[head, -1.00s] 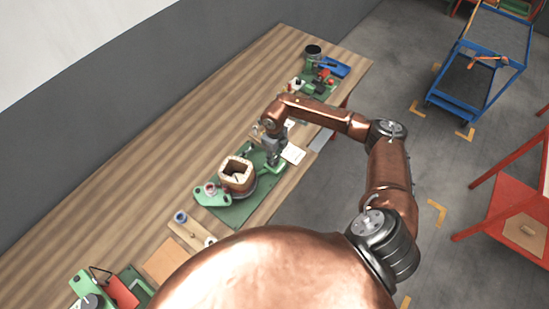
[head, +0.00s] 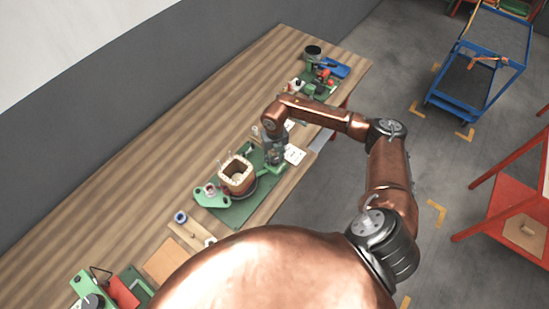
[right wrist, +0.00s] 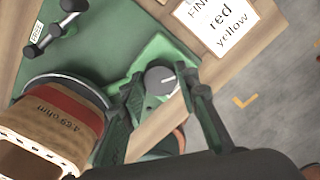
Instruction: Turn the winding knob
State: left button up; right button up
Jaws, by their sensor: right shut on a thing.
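The winding knob (right wrist: 157,76) is a round dark grey dial with a white mark, on a green fixture (right wrist: 143,62) in the right wrist view. My right gripper (right wrist: 163,83) is shut on it, with one finger on each side. In the head view the right gripper (head: 272,158) points down over the green end of the winding station, and hides the knob. The brown coil (head: 237,178) stands beside it on a dark round base. In the right wrist view the coil (right wrist: 42,125) shows a red band and "ohm" lettering. My left gripper is not in view.
The green board (head: 240,213) lies on a wooden bench (head: 150,165). A printed card (right wrist: 220,20) reading "red", "yellow" lies near the knob. More tools stand at both ends of the bench. A blue cart (head: 480,70) and red stand (head: 510,215) are on the floor.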

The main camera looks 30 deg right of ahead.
aim_at(274, 159)
jog(key=shift+w+m, duration=0.1)
jog(key=shift+m, duration=0.8)
dwell(1.8)
jog(key=o, duration=1.1)
jog(key=shift+r, duration=0.1)
notch_tip(274, 159, up, 12)
jog(key=shift+f, duration=0.1)
